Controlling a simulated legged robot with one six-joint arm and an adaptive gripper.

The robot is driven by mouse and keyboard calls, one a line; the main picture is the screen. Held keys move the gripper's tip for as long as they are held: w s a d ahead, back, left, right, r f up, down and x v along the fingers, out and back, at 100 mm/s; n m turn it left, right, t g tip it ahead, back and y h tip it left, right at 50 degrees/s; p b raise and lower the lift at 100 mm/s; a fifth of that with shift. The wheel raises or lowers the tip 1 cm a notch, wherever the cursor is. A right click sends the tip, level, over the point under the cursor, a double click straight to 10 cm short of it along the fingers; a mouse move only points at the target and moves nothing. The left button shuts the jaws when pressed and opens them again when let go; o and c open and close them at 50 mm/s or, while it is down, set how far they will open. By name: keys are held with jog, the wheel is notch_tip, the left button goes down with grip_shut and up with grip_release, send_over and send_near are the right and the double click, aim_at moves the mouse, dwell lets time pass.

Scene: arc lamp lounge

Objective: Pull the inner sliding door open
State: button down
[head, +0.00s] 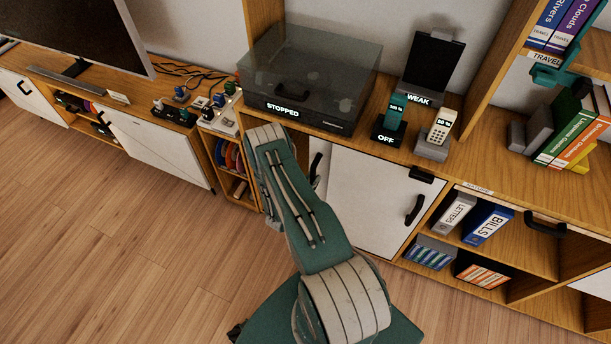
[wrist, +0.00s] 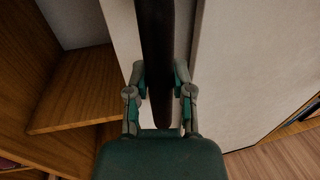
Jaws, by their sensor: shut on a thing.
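The inner sliding door (wrist: 124,35) is a pale panel. In the wrist view only a strip of it shows, between an open wooden compartment on the left and the outer door (wrist: 245,70) on the right. Its dark upright handle (wrist: 155,60) runs down between my fingers. My gripper (wrist: 160,90) is shut on this handle, one finger on each side. In the head view the inner door's handle (head: 316,168) shows just right of my arm, which hides my gripper and much of the inner door. The white outer door (head: 375,200) has its own black handle (head: 414,209).
A wooden shelf (wrist: 75,95) shows inside the compartment left of the inner door. On the cabinet top stand a turntable under a smoky cover (head: 310,75) and two handset phones. Open shelves with binders (head: 488,225) lie to the right. The wooden floor in front is clear.

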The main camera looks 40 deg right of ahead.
jog(key=shift+d+r, duration=0.1)
jog(key=shift+c, duration=2.4)
grip_release()
jog(key=shift+s, duration=0.1)
jog(key=s+a, duration=0.2)
jog(key=a, duration=0.9)
jog(key=shift+s+a, duration=0.15)
jog(key=shift+a, duration=0.2)
